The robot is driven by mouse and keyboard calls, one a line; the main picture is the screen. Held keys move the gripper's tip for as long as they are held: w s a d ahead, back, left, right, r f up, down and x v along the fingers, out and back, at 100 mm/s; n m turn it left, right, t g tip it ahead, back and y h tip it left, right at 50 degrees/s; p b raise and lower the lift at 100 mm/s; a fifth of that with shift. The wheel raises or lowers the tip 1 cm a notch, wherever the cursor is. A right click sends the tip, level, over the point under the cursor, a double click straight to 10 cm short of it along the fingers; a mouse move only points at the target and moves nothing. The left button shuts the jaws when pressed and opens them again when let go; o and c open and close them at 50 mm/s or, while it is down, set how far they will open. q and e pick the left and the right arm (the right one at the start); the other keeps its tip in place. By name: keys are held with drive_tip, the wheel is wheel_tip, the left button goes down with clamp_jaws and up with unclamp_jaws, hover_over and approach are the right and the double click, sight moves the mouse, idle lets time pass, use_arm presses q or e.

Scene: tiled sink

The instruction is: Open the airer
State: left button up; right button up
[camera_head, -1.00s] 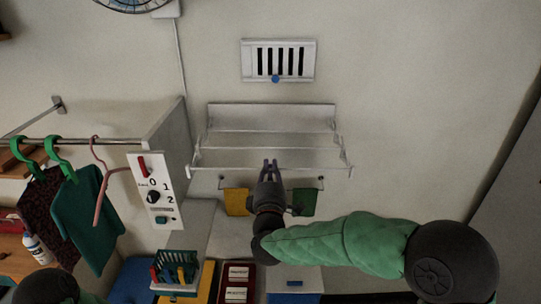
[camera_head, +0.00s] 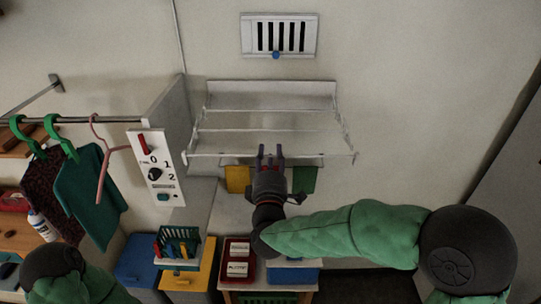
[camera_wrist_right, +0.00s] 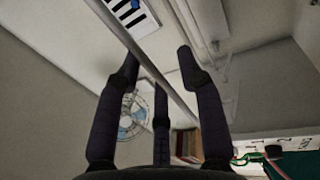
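The airer (camera_head: 270,121) is a white wall-mounted rack with a back panel and thin rails, pulled out from the wall. Its front rail (camera_head: 225,155) runs along its near edge. My right gripper (camera_head: 271,150) is at the middle of this rail, with its fingers apart and pointing toward the wall. In the right wrist view a pale rail (camera_wrist_right: 146,62) runs slantwise between the spread fingers; I cannot tell whether they touch it. My left gripper is out of view.
A vent (camera_head: 281,36) with a blue knob is above the airer. Yellow (camera_head: 238,180) and green (camera_head: 304,180) cloths hang below it. A switch panel (camera_head: 157,170) and clothes on hangers (camera_head: 88,186) stand left. Below are a basket (camera_head: 178,243) and boxes.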

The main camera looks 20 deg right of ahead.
drive_tip(key=v, duration=1.2)
idle(0.4)
